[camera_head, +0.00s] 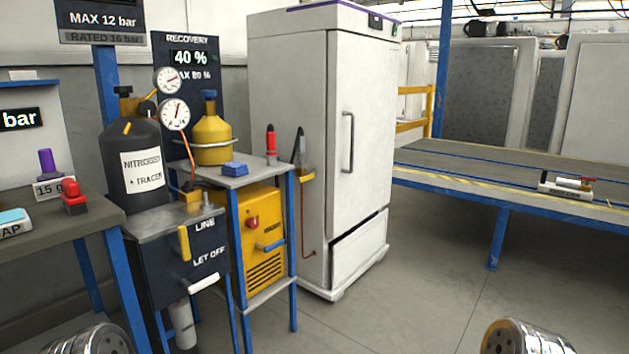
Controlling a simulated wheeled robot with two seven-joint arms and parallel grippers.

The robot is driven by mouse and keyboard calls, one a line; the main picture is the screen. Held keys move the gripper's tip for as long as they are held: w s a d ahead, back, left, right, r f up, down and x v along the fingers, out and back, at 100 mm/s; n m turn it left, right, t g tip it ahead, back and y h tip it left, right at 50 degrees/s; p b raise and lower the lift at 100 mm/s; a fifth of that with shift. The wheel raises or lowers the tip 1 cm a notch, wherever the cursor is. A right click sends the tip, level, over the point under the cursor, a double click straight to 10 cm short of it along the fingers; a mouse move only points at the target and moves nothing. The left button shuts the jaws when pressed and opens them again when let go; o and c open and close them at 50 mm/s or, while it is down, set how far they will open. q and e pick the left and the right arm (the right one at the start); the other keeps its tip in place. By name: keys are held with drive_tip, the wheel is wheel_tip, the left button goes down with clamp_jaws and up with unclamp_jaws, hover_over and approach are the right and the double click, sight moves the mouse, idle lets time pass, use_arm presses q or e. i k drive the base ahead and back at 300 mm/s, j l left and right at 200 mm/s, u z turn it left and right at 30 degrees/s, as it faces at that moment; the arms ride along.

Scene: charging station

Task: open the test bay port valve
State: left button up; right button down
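No label in view reads "test bay", so I cannot tell for sure which part is the port valve. A small pale fitting (566,188) with a red part lies on the long bench at the right; its details are too small to tell. On the dark panel (210,240) at the left are an upright yellow handle (184,243) by the word "LINE" and a white handle (203,283) below "LET OFF". Only rounded metal parts of my two arms show at the bottom left and bottom right edges. Neither gripper's fingers are in view.
A black nitrogen cylinder (135,150) with gauges stands behind the panel. A yellow recovery cylinder (211,138) sits on a blue-legged stand above a yellow machine (262,250). A tall white cabinet (360,110) stands in the middle. The floor (420,290) before the right bench (470,172) is clear.

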sight(308, 176)
drive_tip(key=i+l, duration=0.2)
drive_tip(key=i, duration=0.3)
drive_tip(key=i+l, duration=0.15)
drive_tip(key=i, duration=0.3)
